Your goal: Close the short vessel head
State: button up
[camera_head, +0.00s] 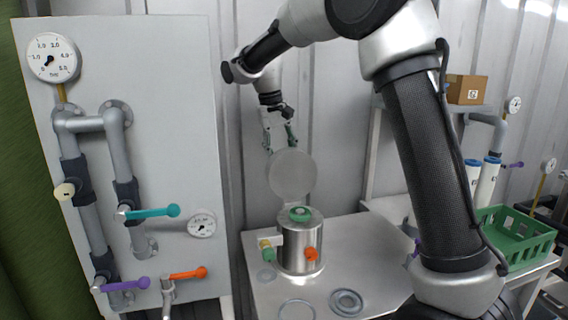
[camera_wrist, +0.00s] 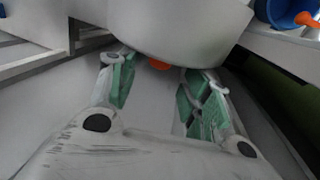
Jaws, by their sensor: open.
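The short vessel (camera_head: 299,245) is a shiny steel cylinder standing on the metal table, with a green ring on top and an orange knob low on its front. Its head, a round grey lid (camera_head: 291,175), stands raised, nearly upright, above the vessel's back. My gripper (camera_head: 280,146) points down just above the lid's upper edge. Its green-padded fingers are open, with nothing visibly held. In the wrist view, a curved grey body, apparently the lid (camera_wrist: 180,30), fills the top beyond my gripper (camera_wrist: 163,80), with a small orange piece below its edge. Contact cannot be told.
A panel (camera_head: 170,80) with pipes, gauges and coloured valve handles stands at left. Flat round parts (camera_head: 346,301) lie on the table's front. At right are a green crate (camera_head: 515,237), white cylinders (camera_head: 486,185) and a cardboard box (camera_head: 467,90). My arm crosses the right side.

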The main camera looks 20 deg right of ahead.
jog(key=shift+d+f, duration=0.2)
jog(key=shift+f, duration=0.7)
jog(key=shift+d+f, duration=0.15)
jog(key=shift+f, duration=0.75)
jog(key=shift+c, duration=0.5)
grip_shut()
